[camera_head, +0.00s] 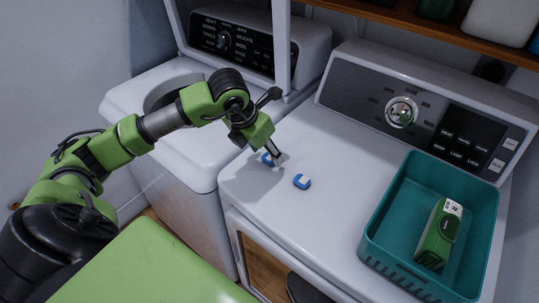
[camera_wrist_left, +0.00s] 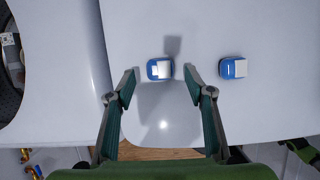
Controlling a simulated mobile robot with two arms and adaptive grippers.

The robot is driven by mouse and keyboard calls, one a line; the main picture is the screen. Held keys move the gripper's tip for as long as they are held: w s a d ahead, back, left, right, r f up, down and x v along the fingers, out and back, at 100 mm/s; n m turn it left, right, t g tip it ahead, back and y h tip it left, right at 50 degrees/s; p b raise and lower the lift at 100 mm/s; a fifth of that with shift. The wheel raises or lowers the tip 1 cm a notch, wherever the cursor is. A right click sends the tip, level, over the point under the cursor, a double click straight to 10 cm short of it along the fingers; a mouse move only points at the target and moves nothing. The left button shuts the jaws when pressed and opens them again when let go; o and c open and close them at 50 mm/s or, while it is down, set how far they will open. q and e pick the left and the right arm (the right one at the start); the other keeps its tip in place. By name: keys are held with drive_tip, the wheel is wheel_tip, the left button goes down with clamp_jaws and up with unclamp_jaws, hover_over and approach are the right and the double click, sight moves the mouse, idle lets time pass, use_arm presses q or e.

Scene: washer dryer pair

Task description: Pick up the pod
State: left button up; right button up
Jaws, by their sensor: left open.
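Two blue-and-white pods lie on the white dryer top. One pod (camera_head: 268,158) is at my left gripper, partly hidden by a finger in the head view; it also shows in the left wrist view (camera_wrist_left: 159,69). The other pod (camera_head: 301,181) lies to its right, apart from the gripper, and shows in the left wrist view (camera_wrist_left: 233,68). My left gripper (camera_head: 277,160) is open, pointing down at the dryer top. In the left wrist view its fingertips (camera_wrist_left: 160,72) stand either side of the first pod, with a gap on each side. My right gripper is not in view.
A teal basket (camera_head: 373,226) holding a green carton (camera_head: 438,234) stands on the dryer top (camera_head: 330,150) at the right. The washer (camera_head: 135,105), lid raised, is at the left. A wooden shelf (camera_head: 440,28) runs above the dryer's control panel.

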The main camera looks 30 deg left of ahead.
use_arm(q)
drive_tip(key=shift+x, duration=1.1)
drive_tip(key=c, duration=1)
drive_tip(key=shift+o, duration=0.2)
drive_tip(key=shift+r, duration=0.15)
